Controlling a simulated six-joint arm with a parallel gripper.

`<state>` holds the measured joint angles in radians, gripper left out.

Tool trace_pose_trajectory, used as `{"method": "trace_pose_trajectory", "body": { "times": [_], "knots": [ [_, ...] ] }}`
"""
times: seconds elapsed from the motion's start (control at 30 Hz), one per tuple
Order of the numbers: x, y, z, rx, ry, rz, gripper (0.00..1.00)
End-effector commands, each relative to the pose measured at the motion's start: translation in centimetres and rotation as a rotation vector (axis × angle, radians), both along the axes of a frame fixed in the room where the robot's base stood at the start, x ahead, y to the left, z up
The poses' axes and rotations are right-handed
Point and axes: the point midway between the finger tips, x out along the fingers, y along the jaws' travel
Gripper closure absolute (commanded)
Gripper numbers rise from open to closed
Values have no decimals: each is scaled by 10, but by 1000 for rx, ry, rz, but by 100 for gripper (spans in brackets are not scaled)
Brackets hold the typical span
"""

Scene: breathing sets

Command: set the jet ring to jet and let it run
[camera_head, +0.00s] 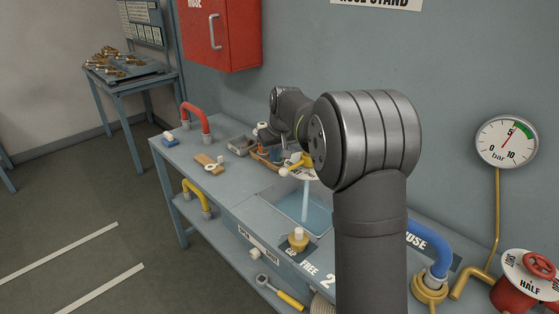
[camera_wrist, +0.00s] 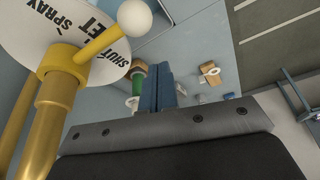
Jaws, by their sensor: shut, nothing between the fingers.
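The brass nozzle (camera_wrist: 62,90) carries a white disc (camera_wrist: 103,68) lettered SPRAY, JET and SHUT. The jet ring's yellow lever (camera_wrist: 98,44) ends in a white ball (camera_wrist: 135,18). From this angle it crosses between JET and SHUT; the exact setting is uncertain. In the head view the lever (camera_head: 293,166) shows small beside my arm. A pale water stream (camera_head: 306,200) falls from the nozzle into the basin (camera_head: 322,213). My gripper (camera_wrist: 164,72) is shut and empty, to the right of the lever and apart from it in the wrist view. In the head view its fingertips are hard to make out.
A pressure gauge (camera_head: 507,141) reads around mid-scale. A red handwheel (camera_head: 540,265) with a HALF plate stands at right. Blue (camera_head: 430,243) and red (camera_head: 196,117) hoses flank the bench. Small parts crowd the bench left of the basin; the floor at left is clear.

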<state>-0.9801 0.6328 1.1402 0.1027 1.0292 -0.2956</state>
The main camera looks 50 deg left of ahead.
Motion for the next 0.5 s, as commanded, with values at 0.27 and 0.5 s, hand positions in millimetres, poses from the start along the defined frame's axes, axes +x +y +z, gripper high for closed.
{"method": "trace_pose_trajectory", "body": {
  "times": [0.27,0.5],
  "knots": [
    [-3,-15,58,3,-2,0,100],
    [-6,-26,89,1,0,0,100]
  ]
}}
